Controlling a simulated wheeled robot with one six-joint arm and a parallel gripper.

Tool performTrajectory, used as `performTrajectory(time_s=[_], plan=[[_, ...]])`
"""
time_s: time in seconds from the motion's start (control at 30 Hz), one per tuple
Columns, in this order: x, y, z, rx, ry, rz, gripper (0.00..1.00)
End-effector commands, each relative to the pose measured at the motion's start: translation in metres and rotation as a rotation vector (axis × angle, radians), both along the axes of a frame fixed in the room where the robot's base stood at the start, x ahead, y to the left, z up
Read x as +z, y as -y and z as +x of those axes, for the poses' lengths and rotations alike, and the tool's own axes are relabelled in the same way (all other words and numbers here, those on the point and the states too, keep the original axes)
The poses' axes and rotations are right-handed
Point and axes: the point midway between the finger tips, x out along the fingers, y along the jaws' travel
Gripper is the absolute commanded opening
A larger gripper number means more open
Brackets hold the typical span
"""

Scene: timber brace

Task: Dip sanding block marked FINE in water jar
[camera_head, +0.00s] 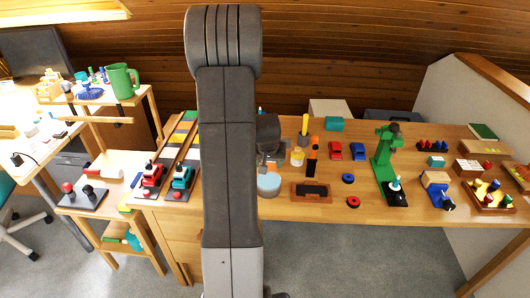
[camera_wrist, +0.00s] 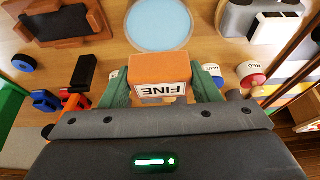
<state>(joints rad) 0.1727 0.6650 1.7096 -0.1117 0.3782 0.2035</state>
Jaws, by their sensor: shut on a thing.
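The orange sanding block (camera_wrist: 160,66) with a white label reading FINE is between the green fingers of my gripper (camera_wrist: 161,84) in the wrist view. My gripper is shut on it. The water jar (camera_wrist: 160,24) shows as a round light blue surface just beyond the block in the wrist view, cut by the top edge. The block and the jar look apart. In the head view the jar (camera_head: 268,185) stands near the table's front edge, right beside my arm.
A brown tray with a black block (camera_head: 312,191) is right of the jar. Pots labelled RED (camera_wrist: 251,72) and BLUE (camera_wrist: 213,72) are close to my gripper's right finger.

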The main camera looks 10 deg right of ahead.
Motion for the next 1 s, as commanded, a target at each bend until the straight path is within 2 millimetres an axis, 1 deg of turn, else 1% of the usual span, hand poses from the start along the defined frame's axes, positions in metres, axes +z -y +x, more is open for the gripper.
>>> performTrajectory(time_s=[0.17,0.37,1.0], plan=[[-0.002,0.0,0.0,0.0,0.0,0.0,0.38],[-0.012,0.0,0.0,0.001,0.0,0.0,0.38],[-0.064,0.0,0.0,0.0,0.0,0.0,0.38]])
